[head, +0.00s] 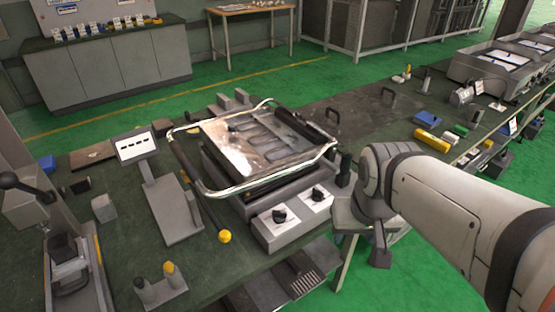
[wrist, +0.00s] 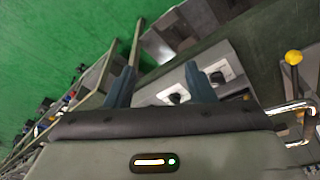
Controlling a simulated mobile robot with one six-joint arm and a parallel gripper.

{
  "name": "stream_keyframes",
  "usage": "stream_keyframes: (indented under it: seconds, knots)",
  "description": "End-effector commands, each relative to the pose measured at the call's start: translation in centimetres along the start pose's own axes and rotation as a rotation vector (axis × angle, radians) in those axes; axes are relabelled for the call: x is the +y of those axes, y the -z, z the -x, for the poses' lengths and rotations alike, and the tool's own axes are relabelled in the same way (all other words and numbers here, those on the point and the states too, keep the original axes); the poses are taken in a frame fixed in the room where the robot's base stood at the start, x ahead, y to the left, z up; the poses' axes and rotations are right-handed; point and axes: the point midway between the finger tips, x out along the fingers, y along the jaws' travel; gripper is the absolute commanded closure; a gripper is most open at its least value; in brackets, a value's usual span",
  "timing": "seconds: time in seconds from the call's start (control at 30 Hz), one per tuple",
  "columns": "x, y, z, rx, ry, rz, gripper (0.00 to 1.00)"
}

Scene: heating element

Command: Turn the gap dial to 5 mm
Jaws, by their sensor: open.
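Two black dials sit on white plates on a grey control box (head: 262,235) at the front of the heating unit. The left dial (head: 279,213) and right dial (head: 318,193) show in the head view; their markings are too small to read, so I cannot tell which is the gap dial. In the wrist view, my gripper (wrist: 160,66) is open and empty, with its two fingers spread. One dial (wrist: 175,98) shows between the fingers and another (wrist: 217,77) right of the right finger. In the head view my gripper is just right of the box, apart from both dials.
The heating unit's metal plate (head: 265,140) and tubular frame (head: 322,153) stand behind the box. A lever with a yellow ball (head: 225,236) is left of it. A grey stand with a white panel (head: 136,147) is further left. Green floor (head: 410,285) is open at the front right.

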Motion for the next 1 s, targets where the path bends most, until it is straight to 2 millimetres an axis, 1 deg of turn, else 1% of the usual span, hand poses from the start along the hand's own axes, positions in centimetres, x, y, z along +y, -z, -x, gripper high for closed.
stream_keyframes:
  seconds: [0.03, 0.07, 0.1, 0.17, 0.2, 0.27, 0.3, 0.4, 0.5, 0.53, 0.6, 0.67, 0.77, 1.0]
  knots:
    - [-0.3, 0.9, -1.2, 0.0, -0.006, 0.006, 0.46]
    - [-0.7, 1.6, -1.7, 0.004, -0.013, -0.001, 0.44]
    - [-1.4, 2.7, -2.5, 0.01, -0.023, -0.015, 0.41]
    - [-2.9, 4.6, -4.0, 0.025, -0.038, -0.039, 0.4]
    - [-4.1, 5.9, -4.9, 0.038, -0.046, -0.055, 0.4]
    - [-6.0, 7.6, -6.3, 0.06, -0.055, -0.078, 0.4]
    - [-7.4, 8.7, -7.2, 0.076, -0.058, -0.092, 0.4]
    - [-10.7, 10.7, -9.1, 0.111, -0.058, -0.123, 0.4]
    - [-13.2, 11.9, -10.3, 0.137, -0.052, -0.148, 0.4]
    - [-13.7, 12.2, -10.5, 0.143, -0.05, -0.154, 0.4]
    - [-14.5, 12.6, -11.0, 0.151, -0.047, -0.162, 0.4]
    - [-14.7, 12.7, -11.4, 0.154, -0.047, -0.169, 0.4]
    - [-14.6, 13.0, -12.7, 0.154, -0.048, -0.17, 0.4]
    - [-14.3, 13.5, -16.5, 0.153, -0.048, -0.171, 0.4]
